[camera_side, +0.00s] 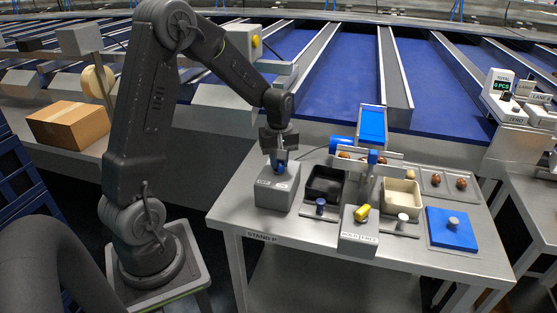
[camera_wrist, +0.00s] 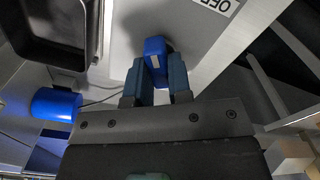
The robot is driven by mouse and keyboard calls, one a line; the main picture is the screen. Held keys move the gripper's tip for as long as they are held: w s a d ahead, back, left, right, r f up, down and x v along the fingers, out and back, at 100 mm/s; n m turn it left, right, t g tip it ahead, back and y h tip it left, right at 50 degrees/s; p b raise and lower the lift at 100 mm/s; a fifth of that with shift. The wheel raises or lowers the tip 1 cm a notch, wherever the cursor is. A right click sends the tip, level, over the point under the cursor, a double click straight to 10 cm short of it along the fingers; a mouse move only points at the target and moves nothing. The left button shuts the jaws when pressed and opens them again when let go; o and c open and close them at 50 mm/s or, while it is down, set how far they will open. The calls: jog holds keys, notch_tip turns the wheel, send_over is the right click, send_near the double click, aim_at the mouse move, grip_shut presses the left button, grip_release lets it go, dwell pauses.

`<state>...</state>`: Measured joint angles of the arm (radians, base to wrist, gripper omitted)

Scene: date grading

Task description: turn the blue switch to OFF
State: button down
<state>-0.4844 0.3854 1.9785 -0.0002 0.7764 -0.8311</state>
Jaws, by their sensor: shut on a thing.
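The blue switch (camera_wrist: 156,60) is a blue knob with a pale mark on top. In the side view the blue switch (camera_side: 280,167) sits on a grey box (camera_side: 273,193) at the left of the table, partly hidden by my gripper. My gripper (camera_side: 279,157) reaches down from above and is shut on the knob. In the wrist view the two fingers of my gripper (camera_wrist: 158,75) stand on either side of the knob. A white label reading "OFF" (camera_wrist: 211,5) shows partly at the top of the wrist view, upside down.
Right of the grey box are a black tray (camera_side: 327,184), a box with a yellow switch (camera_side: 362,212), a cream tray (camera_side: 400,198) and a blue lid (camera_side: 451,230). A blue cylinder (camera_side: 341,144) lies behind. Dates (camera_side: 437,180) sit at the right.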

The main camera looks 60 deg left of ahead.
jog(key=m, duration=0.6)
jog(key=shift+w+d+m, duration=0.1)
jog(key=shift+m, duration=0.2)
jog(key=m, duration=0.6)
jog(key=shift+d, duration=0.1)
jog(key=shift+m, duration=0.3)
jog(key=c, duration=1)
grip_release()
jog(key=shift+c, duration=0.2)
jog(key=shift+w, duration=0.1)
notch_tip(320, 180, up, 14)
